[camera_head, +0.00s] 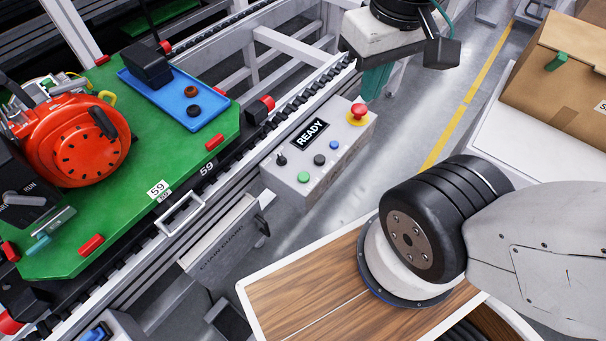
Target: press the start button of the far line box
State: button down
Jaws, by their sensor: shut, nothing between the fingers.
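A grey control box (330,172) with a READY display (310,133) stands beside the conveyor, right of centre. On its top are a green button (304,177), a dark button (319,159), a blue button (334,144), a small black switch (281,159) and a red mushroom button (357,113) on a yellow collar. No start label is readable. My gripper (372,92), with teal fingers, is shut and empty at the upper right. In the picture its tips are just above and right of the red mushroom button, apart from the green one. Their height over the box is unclear.
A green pallet (140,190) with a red engine (85,140) and a blue tray (165,95) sits on the conveyor at left. Part of another box with a blue button (95,333) shows at bottom left. A cardboard box (560,75) stands at right.

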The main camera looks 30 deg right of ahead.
aim_at(304, 177)
jog(key=z, duration=1.3)
jog(key=k, duration=0.95)
jog(key=u, duration=0.9)
